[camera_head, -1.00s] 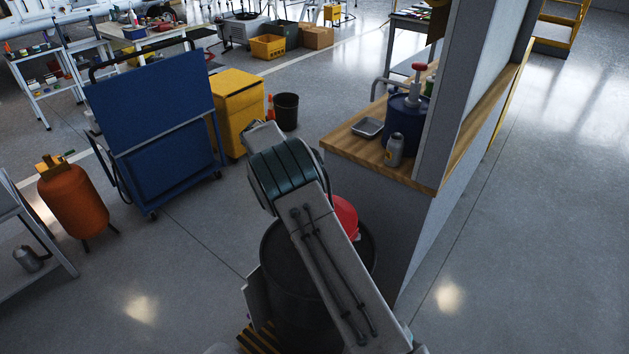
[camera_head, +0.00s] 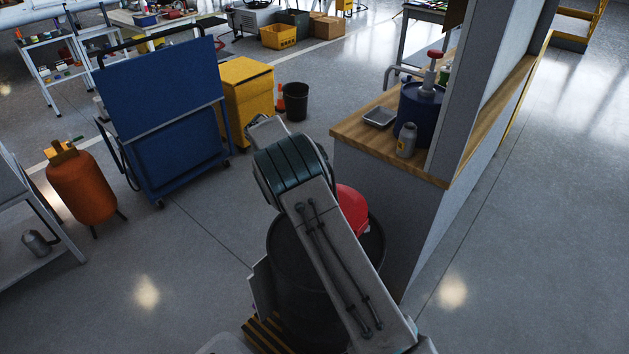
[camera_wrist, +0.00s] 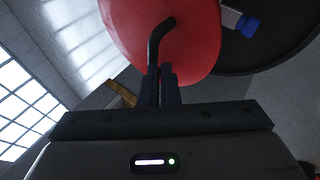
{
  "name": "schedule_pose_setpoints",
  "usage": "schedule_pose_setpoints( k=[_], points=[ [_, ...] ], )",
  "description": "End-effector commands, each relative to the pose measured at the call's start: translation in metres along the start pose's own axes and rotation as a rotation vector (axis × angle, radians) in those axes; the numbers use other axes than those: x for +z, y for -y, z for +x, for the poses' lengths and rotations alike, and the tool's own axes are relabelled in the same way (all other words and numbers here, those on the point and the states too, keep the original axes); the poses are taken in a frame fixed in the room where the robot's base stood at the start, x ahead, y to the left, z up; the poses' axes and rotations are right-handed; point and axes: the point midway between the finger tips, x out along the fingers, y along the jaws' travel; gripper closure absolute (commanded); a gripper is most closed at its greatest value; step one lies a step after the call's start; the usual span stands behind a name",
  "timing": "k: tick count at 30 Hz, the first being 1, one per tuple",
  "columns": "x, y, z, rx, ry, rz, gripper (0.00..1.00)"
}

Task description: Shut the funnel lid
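The red funnel lid (camera_head: 352,211) shows over the dark drum (camera_head: 376,245), partly hidden behind my arm in the head view. In the wrist view the red lid (camera_wrist: 185,45) fills the top middle, with a bent black handle (camera_wrist: 155,45) across it. My gripper (camera_wrist: 161,72) has its two dark fingers close together around the lower end of the handle, and they look shut on it. In the head view my arm hides the gripper. The lid's hinge and exact angle cannot be made out.
A wooden-topped counter (camera_head: 360,128) with a blue drum (camera_head: 418,112), tray and bottle stands to the right of the dark drum. A blue panel cart (camera_head: 165,110), yellow cabinet (camera_head: 247,95) and orange tank (camera_head: 82,190) stand to the left. Floor between is clear.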

Motion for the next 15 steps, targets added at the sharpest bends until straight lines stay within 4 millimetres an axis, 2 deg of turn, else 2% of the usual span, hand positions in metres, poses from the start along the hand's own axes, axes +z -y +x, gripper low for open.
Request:
schedule_pose_setpoints(
  k=[5,11,15],
  points=[
    [0.000,-0.004,-0.004,0.002,0.007,-0.001,1.00],
    [-0.013,-0.026,-0.036,0.000,0.006,0.009,1.00],
    [-0.013,-0.011,-0.046,0.000,0.006,0.009,1.00]
  ],
)
